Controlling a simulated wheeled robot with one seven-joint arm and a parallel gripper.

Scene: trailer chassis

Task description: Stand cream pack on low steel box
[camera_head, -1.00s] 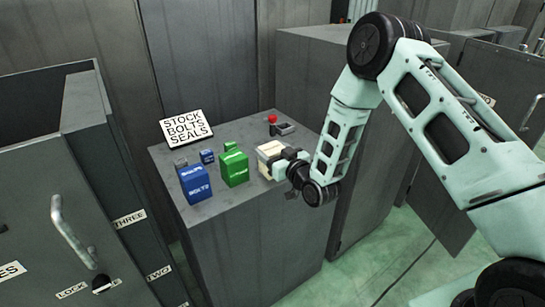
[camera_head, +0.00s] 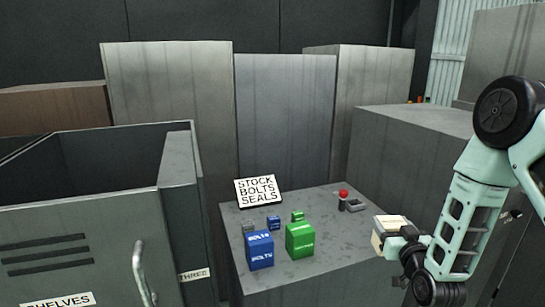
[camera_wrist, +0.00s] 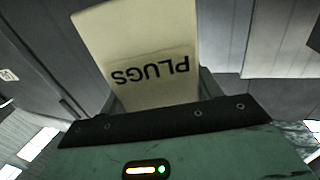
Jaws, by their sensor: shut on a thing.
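The cream pack (camera_head: 386,224) is held in my gripper (camera_head: 400,237), at the right of the head view. In the wrist view the cream pack (camera_wrist: 152,45) fills the top middle, its word PLUGS upside down. The jaws are shut on its near end, and its far end is free. The pack appears in front of the right edge of a low grey steel box (camera_head: 345,262); I cannot tell whether it is over the top. I cannot tell for sure whether this is the task's low steel box.
On that box stand a blue pack (camera_head: 260,250), a green pack (camera_head: 300,240), smaller packs, a sign (camera_head: 258,190) and a red-knobbed item (camera_head: 343,196). An open-topped cabinet (camera_head: 90,225) stands left. A taller grey box (camera_head: 400,150) stands right. The box's front right top is bare.

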